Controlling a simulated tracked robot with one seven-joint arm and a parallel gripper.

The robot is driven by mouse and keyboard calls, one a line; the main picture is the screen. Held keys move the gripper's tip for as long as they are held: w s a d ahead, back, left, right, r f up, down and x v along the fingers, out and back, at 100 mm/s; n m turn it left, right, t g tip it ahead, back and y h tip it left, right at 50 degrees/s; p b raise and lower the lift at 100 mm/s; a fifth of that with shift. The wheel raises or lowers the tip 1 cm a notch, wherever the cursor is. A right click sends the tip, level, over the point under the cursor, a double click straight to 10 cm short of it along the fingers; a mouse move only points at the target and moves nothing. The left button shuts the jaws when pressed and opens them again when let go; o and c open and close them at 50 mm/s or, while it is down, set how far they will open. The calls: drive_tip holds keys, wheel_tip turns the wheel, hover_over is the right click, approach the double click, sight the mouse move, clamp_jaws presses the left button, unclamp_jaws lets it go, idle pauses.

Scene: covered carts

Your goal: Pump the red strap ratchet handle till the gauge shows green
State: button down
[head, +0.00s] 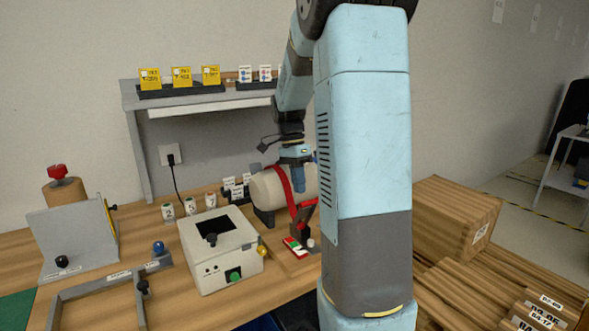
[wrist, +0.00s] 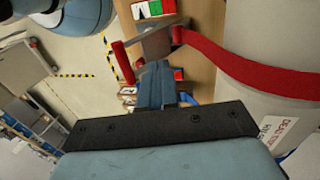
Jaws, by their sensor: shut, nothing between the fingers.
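A red strap (head: 285,184) wraps a cream cylinder (head: 262,188) on the bench; both show in the wrist view, the strap (wrist: 250,73) running right across the cylinder (wrist: 270,35). The ratchet's red handle (head: 308,203) stands in front of the cylinder. In the wrist view the red handle bar (wrist: 123,62) is joined to a grey metal plate (wrist: 155,42), just beyond my fingertips. My gripper (head: 299,187) is shut and empty, pointing down close above the ratchet; its blue fingers (wrist: 154,86) show too. Contact cannot be told. The gauge (head: 295,246) shows red, white and green patches; its reading is unclear.
A grey bracket (head: 110,283) and upright panel (head: 75,238) are farther left. A shelf (head: 200,100) stands behind.

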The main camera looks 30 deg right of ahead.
sight(307, 209)
drive_tip(key=shift+s+f, duration=0.15)
drive_tip(key=shift+s, duration=0.65)
drive_tip(key=shift+s+f, duration=0.1)
drive_tip(key=shift+s, duration=0.65)
drive_tip(key=shift+s+d, duration=0.2)
